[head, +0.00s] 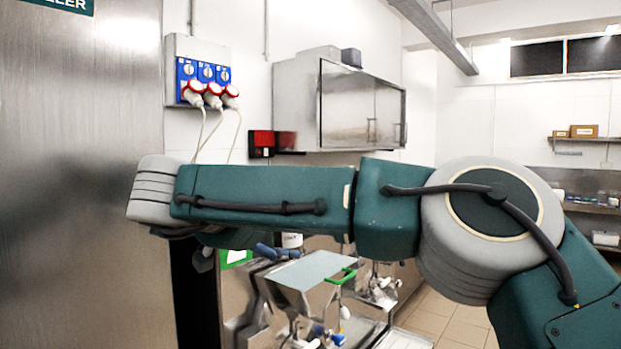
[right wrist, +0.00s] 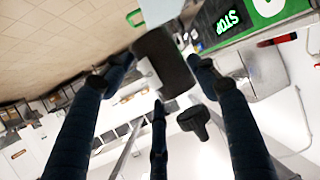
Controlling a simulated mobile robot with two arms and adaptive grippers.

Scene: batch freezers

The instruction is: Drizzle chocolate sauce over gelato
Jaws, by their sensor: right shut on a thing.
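My right arm reaches across the head view from the right, and its gripper (head: 276,251) shows only partly below the forearm. In the right wrist view the dark blue fingers of this gripper (right wrist: 158,76) close around a dark brown, bottle-like thing (right wrist: 165,58) with a pale patch, probably the chocolate sauce bottle. In the head view a small white piece (head: 291,240) shows by the fingers, perhaps part of that bottle. I cannot make out the gelato in either view. My left gripper is not in view.
A steel machine with a flat grey top (head: 312,270) and a green handle (head: 342,276) stands below my forearm. A steel door (head: 75,200) fills the left. A wall cabinet (head: 345,105) hangs behind. Tiled floor (head: 450,328) is clear at lower right.

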